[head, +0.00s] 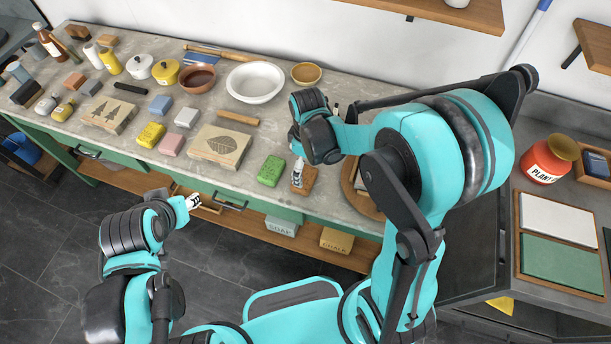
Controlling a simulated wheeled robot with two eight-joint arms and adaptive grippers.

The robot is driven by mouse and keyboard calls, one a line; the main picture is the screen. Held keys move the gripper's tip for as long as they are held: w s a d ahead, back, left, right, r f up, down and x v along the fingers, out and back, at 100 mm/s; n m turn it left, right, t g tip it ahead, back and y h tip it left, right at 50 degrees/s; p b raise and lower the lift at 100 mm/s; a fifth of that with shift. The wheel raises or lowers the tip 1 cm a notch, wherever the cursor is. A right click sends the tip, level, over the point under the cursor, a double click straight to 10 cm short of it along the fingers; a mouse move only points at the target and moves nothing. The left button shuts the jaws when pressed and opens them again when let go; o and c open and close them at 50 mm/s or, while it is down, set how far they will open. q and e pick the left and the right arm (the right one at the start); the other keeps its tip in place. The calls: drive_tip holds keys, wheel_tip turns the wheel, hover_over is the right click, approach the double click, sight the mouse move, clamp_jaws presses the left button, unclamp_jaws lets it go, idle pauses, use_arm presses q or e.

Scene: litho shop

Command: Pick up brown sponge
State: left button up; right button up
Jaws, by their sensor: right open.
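The brown sponge (308,181) lies flat near the front edge of the stone counter (233,180), just right of a green sponge (271,171). My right gripper (298,173) points down over the brown sponge, and its fingers cover the left part of it. It is open; whether the fingertips touch the sponge I cannot tell. My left gripper (194,201) hangs in front of the counter, low and away from the sponges. Its fingers are too small to tell open from shut.
A leaf-carved block (219,147), a pink sponge (172,145) and a yellow sponge (151,135) lie to the left. A wooden rolling pin (238,118) and a white basin (255,82) are behind. A round wooden tray (350,190) sits right of the brown sponge, partly hidden by my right arm.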

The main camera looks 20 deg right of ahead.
sight(304, 177)
drive_tip(key=f, duration=0.2)
drive_tip(key=f+b, duration=0.1)
drive_tip(key=f, duration=0.1)
drive_tip(key=f+b, duration=0.1)
drive_tip(key=f, duration=0.2)
drive_tip(key=shift+w+a, duration=0.15)
drive_tip(key=shift+a, duration=0.25)
drive_tip(key=c, duration=1)
